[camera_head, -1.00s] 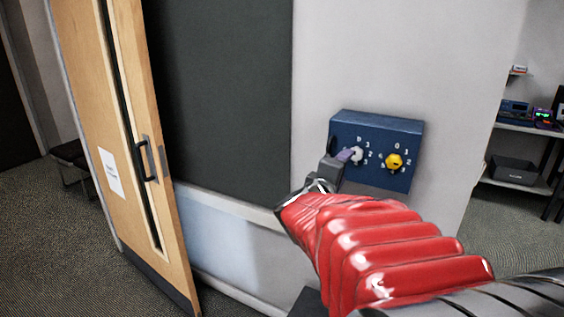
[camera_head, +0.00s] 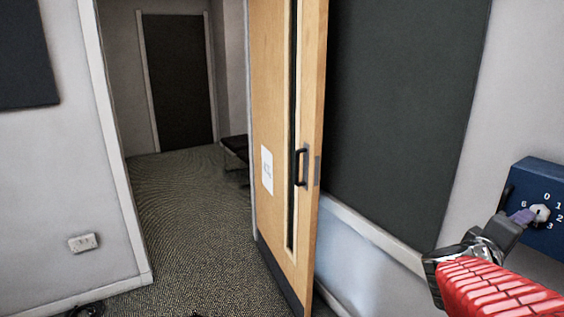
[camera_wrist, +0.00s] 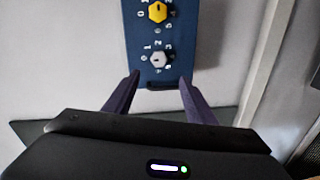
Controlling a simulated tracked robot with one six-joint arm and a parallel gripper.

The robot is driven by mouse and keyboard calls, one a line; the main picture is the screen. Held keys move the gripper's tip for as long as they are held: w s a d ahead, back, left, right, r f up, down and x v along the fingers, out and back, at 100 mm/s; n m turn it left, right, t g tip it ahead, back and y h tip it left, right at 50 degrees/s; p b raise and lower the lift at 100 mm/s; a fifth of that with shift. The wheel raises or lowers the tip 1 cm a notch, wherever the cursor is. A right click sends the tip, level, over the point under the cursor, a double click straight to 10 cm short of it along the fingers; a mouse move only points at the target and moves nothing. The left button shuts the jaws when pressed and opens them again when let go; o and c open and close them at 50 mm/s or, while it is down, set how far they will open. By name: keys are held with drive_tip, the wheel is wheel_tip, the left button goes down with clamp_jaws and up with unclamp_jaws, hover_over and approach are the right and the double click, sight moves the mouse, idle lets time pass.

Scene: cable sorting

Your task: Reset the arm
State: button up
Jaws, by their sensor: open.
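My red-sleeved arm reaches in from the lower right of the head view. My gripper (camera_head: 522,217) is at its end, in front of the blue wall panel (camera_head: 549,170) and close to its white knob (camera_head: 540,213). In the wrist view my gripper (camera_wrist: 158,86) is open, its two purple fingers spread with nothing between them. The panel (camera_wrist: 180,45) lies ahead, with the white knob (camera_wrist: 157,59) between the fingertips in the picture and a yellow knob (camera_wrist: 157,12) above it. I cannot tell whether the fingers touch the panel.
A wooden door (camera_head: 272,110) stands open left of a dark wall board (camera_head: 400,100). Through the doorway are carpeted floor (camera_head: 190,210), a dark bench (camera_head: 236,147) and a dark far door (camera_head: 180,80). A wall socket (camera_head: 83,242) is at the left.

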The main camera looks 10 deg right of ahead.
drive_tip(key=w+a+f+m+t+y, duration=0.2)
drive_tip(key=w+a+f+y, duration=0.3)
drive_tip(key=a, duration=0.4)
drive_tip(key=w+a+f+m+t+y, duration=0.25)
drive_tip(key=a+f+y, duration=0.35)
drive_tip(key=a, duration=0.4)
drive_tip(key=s+a+f+n+g+y, duration=0.1)
drive_tip(key=s+a+g+y, duration=0.1)
drive_tip(key=s+a, duration=0.6)
drive_tip(key=s+a+f+g+y, duration=0.1)
drive_tip(key=s+a+g+y, duration=0.1)
drive_tip(key=s+a, duration=0.5)
drive_tip(key=shift+s+a+f+n+g, duration=0.3)
drive_tip(key=shift+a+g, duration=0.45)
drive_tip(key=shift+a, duration=0.5)
drive_tip(key=shift+c, duration=0.6)
